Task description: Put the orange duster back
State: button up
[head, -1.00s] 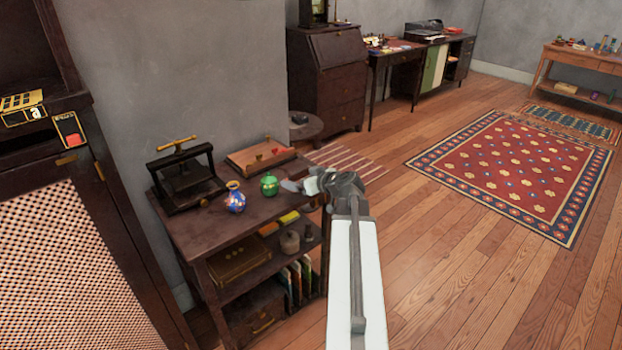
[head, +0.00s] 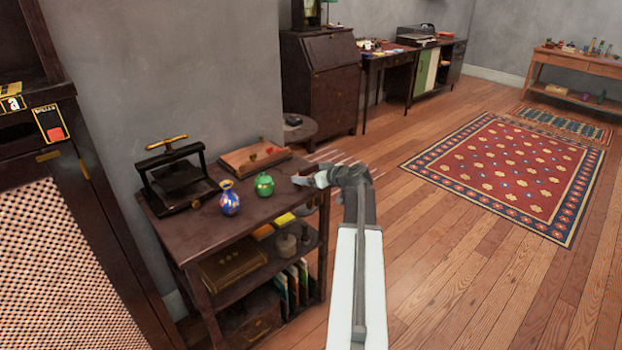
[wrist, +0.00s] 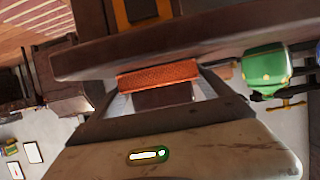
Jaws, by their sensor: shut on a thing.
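The orange duster (wrist: 158,75) is a textured orange block, seen in the wrist view between my fingers. My gripper (wrist: 160,90) is shut on it. In the head view my gripper (head: 306,180) is at the right end of the dark shelf table (head: 215,245), near its top edge; the duster cannot be made out there. In the wrist view the table's dark edge (wrist: 220,40) lies just beyond the duster; I cannot tell whether they touch. A yellow block (head: 284,219) and an orange-yellow block (head: 262,232) lie on the table's middle shelf.
Dark small pots (head: 286,244) stand on the middle shelf. Open wooden floor (head: 440,270) lies to the right.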

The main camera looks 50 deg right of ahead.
jog(key=shift+f, duration=0.1)
jog(key=o, duration=0.9)
jog(key=shift+s+r, duration=0.3)
jog(key=shift+r, duration=0.1)
jog(key=p+v, duration=0.4)
jog(key=v, duration=0.7)
jog(key=shift+s+p, duration=0.25)
jog(key=shift+p, duration=0.05)
jog(key=shift+d, duration=0.1)
